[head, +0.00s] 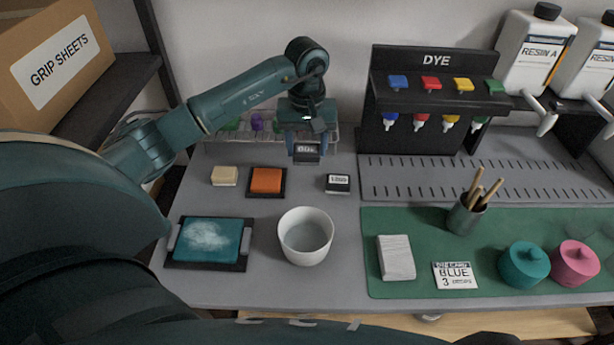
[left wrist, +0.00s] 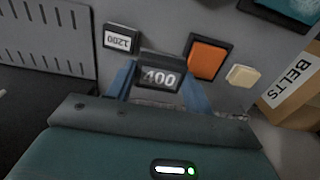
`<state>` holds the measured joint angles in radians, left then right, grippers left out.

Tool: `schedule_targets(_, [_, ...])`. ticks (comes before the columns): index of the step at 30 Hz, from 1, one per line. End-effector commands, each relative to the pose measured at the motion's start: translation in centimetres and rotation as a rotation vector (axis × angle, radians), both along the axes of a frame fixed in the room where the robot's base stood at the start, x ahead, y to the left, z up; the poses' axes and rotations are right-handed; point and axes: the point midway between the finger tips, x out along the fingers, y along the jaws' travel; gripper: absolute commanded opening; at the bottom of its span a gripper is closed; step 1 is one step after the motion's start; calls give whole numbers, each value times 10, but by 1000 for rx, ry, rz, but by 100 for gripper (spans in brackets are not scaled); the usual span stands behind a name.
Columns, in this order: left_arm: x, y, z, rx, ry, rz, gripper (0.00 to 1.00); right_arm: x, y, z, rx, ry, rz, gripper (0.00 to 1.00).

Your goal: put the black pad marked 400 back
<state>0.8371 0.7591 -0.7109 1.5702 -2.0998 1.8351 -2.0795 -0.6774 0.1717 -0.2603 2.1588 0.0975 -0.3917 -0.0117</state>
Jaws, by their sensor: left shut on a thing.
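The black pad marked 400 (left wrist: 160,77) is between the fingers of my left gripper (left wrist: 158,88) in the left wrist view. In the head view the left gripper (head: 306,153) is shut on the pad near the back of the grey table, in front of a wire rack (head: 215,132). The pad's label is small and hard to read there. A second dark pad, marked 1200 (left wrist: 119,40), lies on the table; it also shows in the head view (head: 338,184), to the right of the gripper and nearer the front. My right gripper is not in view.
An orange block in a dark tray (head: 267,180) and a cream block (head: 224,176) lie left of the gripper. A white bowl (head: 306,236) and a teal board (head: 208,240) stand in front. The dye stand (head: 425,100) rises at the right.

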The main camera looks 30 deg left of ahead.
Motion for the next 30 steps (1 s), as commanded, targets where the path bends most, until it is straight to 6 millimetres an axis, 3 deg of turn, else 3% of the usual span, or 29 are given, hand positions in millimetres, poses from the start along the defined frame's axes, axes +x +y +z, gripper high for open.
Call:
schedule_targets(6, [-1,-1,-41,-2,6,1,30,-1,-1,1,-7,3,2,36])
schedule_targets(14, [-1,0,-64,-2,3,1,30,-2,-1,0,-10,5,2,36])
schedule_targets(19, [-1,-1,-89,-3,4,1,30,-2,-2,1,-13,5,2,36])
schedule_targets(30, [0,0,-98,0,0,0,30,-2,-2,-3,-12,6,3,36])
